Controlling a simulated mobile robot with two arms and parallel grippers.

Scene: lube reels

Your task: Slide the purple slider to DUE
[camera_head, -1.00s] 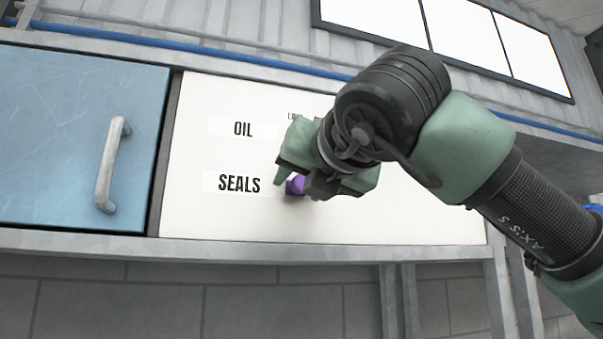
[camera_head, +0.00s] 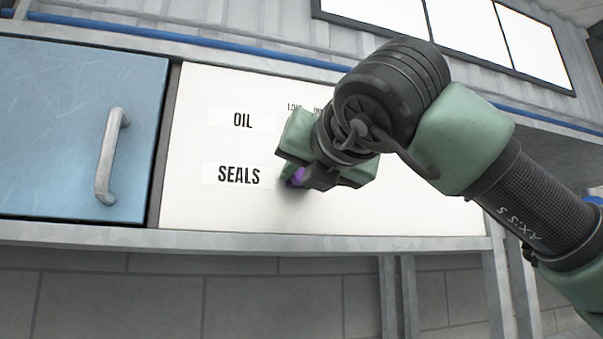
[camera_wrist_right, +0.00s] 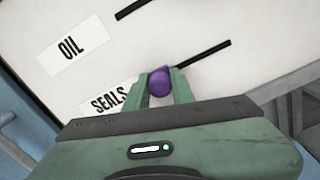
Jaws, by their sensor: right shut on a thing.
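The purple slider (camera_head: 298,176) sits on the white panel (camera_head: 400,208), right of the SEALS label (camera_head: 239,175). My right gripper (camera_head: 292,172) is at the panel, shut on the slider and hiding most of it in the head view. In the right wrist view the round purple slider knob (camera_wrist_right: 160,82) lies between the two green fingers of my right gripper (camera_wrist_right: 165,84). A dark slot (camera_wrist_right: 203,55) runs from near the knob up to the right. The column headings are mostly hidden behind my wrist; DUE cannot be read. My left gripper is not in view.
The OIL label (camera_head: 243,120) is above SEALS, with a second dark slot beside it. A blue cabinet door (camera_head: 60,130) with a grey handle (camera_head: 109,157) stands left of the panel. A grey ledge (camera_head: 250,240) runs below.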

